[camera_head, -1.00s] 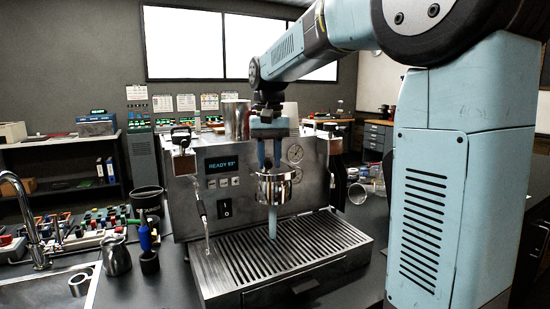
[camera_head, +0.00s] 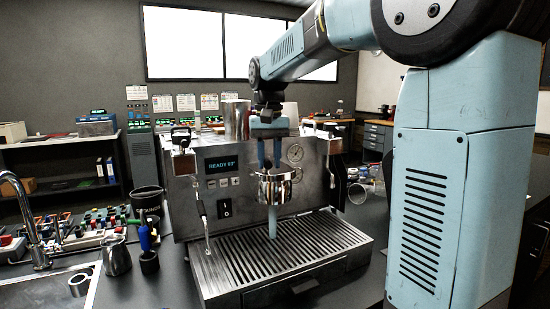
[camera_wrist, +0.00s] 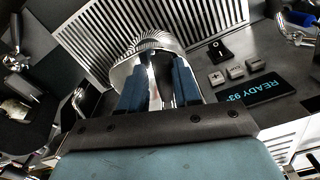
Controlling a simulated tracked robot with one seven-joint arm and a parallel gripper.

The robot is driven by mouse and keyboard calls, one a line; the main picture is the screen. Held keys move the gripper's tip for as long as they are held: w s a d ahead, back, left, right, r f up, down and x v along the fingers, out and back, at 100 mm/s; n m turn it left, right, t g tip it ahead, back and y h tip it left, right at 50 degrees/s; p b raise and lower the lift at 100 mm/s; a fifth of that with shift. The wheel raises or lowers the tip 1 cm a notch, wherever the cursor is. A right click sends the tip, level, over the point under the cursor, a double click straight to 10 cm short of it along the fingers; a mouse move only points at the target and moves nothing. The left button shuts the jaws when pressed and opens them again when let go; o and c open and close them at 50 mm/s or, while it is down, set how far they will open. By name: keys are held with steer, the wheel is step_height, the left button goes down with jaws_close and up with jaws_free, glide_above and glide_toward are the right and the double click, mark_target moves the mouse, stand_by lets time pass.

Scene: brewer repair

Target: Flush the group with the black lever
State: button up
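The espresso machine (camera_head: 256,172) stands on the dark counter with its display lit, reading READY and a number. The chrome group (camera_head: 275,188) juts from its front above the drip tray (camera_head: 280,253). My gripper (camera_head: 269,165) points down at the group from above. In the wrist view my gripper (camera_wrist: 160,82) has two blue fingers standing apart just over the group's chrome rim (camera_wrist: 142,52). A dark and shiny piece lies between them; I cannot tell if they grip it. A pale blue column hangs below the group. I cannot pick out the black lever for certain.
A steam wand (camera_head: 204,215) hangs left of the group. Clear glassware (camera_head: 365,185) stands on the right. A black rocker switch (camera_wrist: 219,50) is close to my fingers.

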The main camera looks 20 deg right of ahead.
mark_target(286, 169)
steer(key=shift+d+n, duration=1.2)
steer(key=shift+n, duration=0.6)
steer(key=shift+w+d+n, duration=0.25)
steer(key=shift+d+n, duration=0.4)
steer(key=shift+n, duration=0.3)
steer(key=shift+w+d+n, duration=0.25)
steer(key=shift+d+n, duration=0.35)
steer(key=shift+n, duration=0.35)
steer(key=o, duration=0.4)
step_height(286, 169, up, 7)
steer(key=shift+s, duration=0.1)
